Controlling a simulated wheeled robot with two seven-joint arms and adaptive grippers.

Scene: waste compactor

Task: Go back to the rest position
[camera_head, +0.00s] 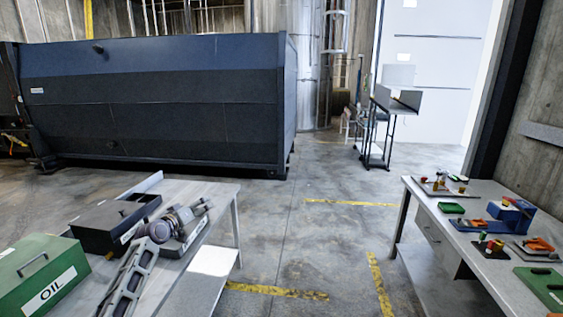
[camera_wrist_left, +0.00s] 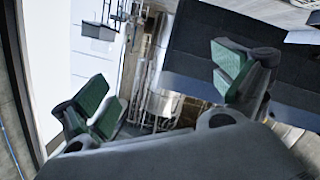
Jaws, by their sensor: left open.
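My left arm comes in from the lower left in the head view, over the left table. My left gripper (camera_head: 202,208) is at its end, above the table's right part, and looks small and dark there. In the left wrist view my left gripper (camera_wrist_left: 165,88) has its two green-padded fingers spread wide apart, with nothing between them. Beyond the fingers that view shows the dark compactor (camera_wrist_left: 205,45) and the pale door, both tilted. My right gripper is not in view.
The left table (camera_head: 215,260) holds a green OIL box (camera_head: 38,272) and a black open box (camera_head: 112,222). A right table (camera_head: 465,246) carries several tools and parts. The compactor (camera_head: 155,110) stands behind. Marked floor between the tables is clear.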

